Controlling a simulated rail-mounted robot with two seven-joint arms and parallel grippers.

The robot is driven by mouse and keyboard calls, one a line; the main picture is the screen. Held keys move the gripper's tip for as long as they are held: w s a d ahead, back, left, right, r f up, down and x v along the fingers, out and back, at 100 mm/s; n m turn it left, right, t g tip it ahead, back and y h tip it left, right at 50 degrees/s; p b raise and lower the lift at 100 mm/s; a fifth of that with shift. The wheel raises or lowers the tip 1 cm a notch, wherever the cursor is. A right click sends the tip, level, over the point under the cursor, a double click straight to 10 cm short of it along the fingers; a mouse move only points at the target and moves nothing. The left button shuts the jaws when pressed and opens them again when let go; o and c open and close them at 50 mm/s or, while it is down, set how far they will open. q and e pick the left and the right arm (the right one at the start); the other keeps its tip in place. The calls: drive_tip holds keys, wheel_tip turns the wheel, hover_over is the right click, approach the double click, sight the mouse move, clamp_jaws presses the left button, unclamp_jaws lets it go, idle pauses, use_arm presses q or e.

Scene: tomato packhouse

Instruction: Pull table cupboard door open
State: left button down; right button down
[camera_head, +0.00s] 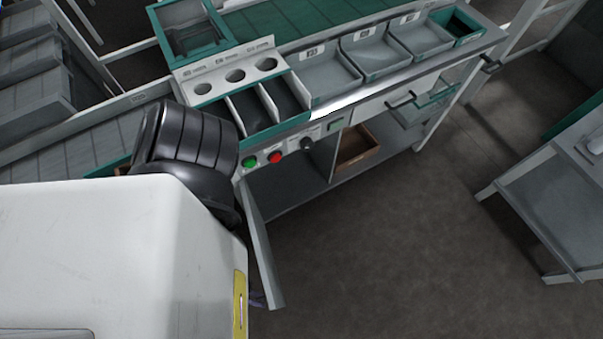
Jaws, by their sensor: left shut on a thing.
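The table cupboard door (261,255) is a narrow grey panel, seen almost edge-on. It stands swung out from the front of the table, below the green and red buttons. The cupboard's interior shows to its right. My left arm's white link fills the lower left and hides the door's left side and its handle. Only a small dark sliver of my left gripper (257,299) shows beside the door's outer edge. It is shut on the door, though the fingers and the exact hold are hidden. My right gripper is not in view.
The sorting table (340,105) has grey trays and several holes on top. An open drawer (418,108) juts out at its right front. A wooden box (357,150) sits on the lower shelf. A grey side table (560,190) stands at right. The floor between is clear.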

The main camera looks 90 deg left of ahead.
use_arm(q)
drive_tip(key=shift+s, duration=0.1)
drive_tip(key=c, duration=1.5)
unclamp_jaws()
drive_tip(key=b+v, duration=0.1)
drive_tip(key=v, duration=1.2)
drive_tip(key=shift+s+a, duration=0.15)
drive_tip(key=shift+s, duration=0.25)
